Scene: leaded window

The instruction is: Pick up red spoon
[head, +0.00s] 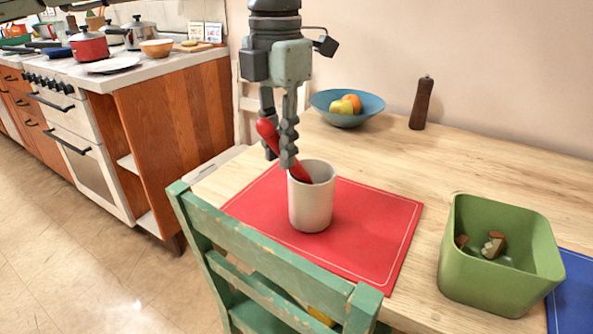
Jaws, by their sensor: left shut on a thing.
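The red spoon (267,131) leans in a white cup (311,207), its lower part inside the cup and its upper end sticking out to the upper left. The cup stands upright on a red placemat (376,222) on the wooden table. My left gripper (279,150) points down from above at the cup's left rim. Its fingers are shut on the red spoon. The spoon's lower end is hidden inside the cup. My right gripper is not in view.
A green square bin (485,285) with small brown pieces stands at the right, beside a blue placemat (573,290). A blue bowl of fruit (346,119) and a brown pepper mill (421,103) stand behind. A green chair (270,262) is in front. The table's right middle is clear.

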